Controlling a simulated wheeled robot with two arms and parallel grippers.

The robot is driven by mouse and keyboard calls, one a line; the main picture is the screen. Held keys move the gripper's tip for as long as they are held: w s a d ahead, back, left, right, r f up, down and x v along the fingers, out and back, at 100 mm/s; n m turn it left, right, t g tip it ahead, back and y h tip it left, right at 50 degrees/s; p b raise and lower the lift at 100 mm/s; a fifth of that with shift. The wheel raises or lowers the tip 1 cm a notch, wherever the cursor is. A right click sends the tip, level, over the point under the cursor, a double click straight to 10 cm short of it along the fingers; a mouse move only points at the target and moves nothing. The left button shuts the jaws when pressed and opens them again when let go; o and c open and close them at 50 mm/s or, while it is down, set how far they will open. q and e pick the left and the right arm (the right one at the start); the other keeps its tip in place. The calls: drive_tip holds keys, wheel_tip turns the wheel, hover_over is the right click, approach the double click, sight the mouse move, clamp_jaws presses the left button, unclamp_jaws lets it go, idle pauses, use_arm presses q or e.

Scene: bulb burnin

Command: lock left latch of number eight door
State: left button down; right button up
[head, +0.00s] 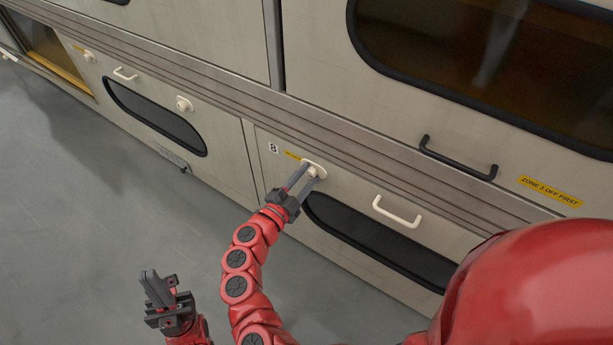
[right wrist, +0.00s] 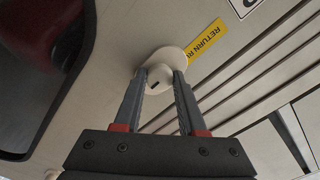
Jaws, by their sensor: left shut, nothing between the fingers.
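The number eight door (head: 262,150) is a cream panel low on the oven side, marked with an "8" label. Its left latch (head: 318,166) is a round cream knob on an oval plate beside a yellow label. My right gripper (head: 308,174) reaches up to this latch. In the right wrist view the latch knob (right wrist: 160,78) fills the gap between the fingertips (right wrist: 160,72), with a short dark mark on its face. The fingers appear closed on its sides. My left gripper (head: 160,285) is shut and empty, low over the floor, away from the door.
The door has a white handle (head: 397,212) and a dark window (head: 375,240) right of the latch. Another door with a dark window (head: 155,115) and latches is at left. A black handle (head: 457,158) sits on the upper panel. Grey floor (head: 90,220) is clear.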

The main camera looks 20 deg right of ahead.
clamp_jaws()
idle(0.9)
